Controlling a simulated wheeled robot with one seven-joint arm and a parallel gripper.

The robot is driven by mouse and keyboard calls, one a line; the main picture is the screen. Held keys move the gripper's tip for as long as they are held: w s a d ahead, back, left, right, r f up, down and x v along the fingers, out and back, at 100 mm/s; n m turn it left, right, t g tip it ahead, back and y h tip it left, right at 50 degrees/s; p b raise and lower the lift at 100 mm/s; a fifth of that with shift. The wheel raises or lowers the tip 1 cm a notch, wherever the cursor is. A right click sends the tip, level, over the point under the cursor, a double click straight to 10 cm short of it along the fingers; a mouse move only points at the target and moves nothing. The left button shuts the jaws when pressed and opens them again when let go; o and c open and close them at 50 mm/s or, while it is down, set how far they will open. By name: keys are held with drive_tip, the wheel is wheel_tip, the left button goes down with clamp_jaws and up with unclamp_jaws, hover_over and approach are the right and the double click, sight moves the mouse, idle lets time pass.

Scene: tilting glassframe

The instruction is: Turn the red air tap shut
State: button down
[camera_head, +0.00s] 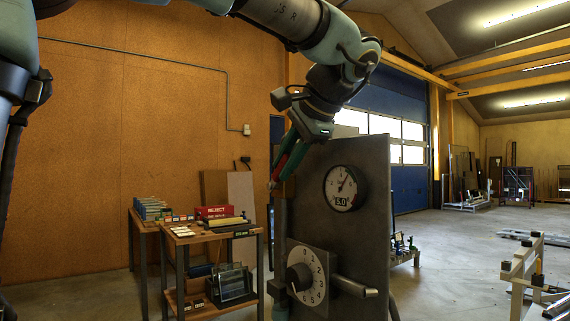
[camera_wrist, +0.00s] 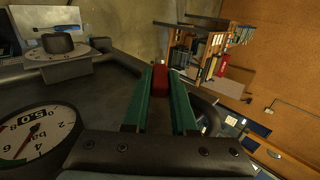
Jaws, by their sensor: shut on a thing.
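The red tap (camera_wrist: 161,82) shows in the wrist view as a small red block between the tips of my two green fingers. My gripper (camera_wrist: 160,95) is shut on it, with a finger on each side. In the head view my gripper (camera_head: 278,176) points down and left at the left edge of a dark upright panel (camera_head: 362,235). The tap's lower part and its pipe are hidden, so I cannot tell how far it is turned.
A round gauge (camera_head: 341,188) on the panel reads 5.0; it also shows in the wrist view (camera_wrist: 38,138). Below it are a numbered dial with a black knob (camera_head: 301,277) and a projecting metal bar (camera_head: 354,286). A cluttered wooden bench (camera_head: 212,238) stands left of the panel.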

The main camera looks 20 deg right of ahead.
drive_tip(key=c, duration=0.7)
unclamp_jaws()
drive_tip(key=v, duration=1)
drive_tip(key=shift+s+r, duration=0.25)
drive_tip(key=shift+r, duration=0.05)
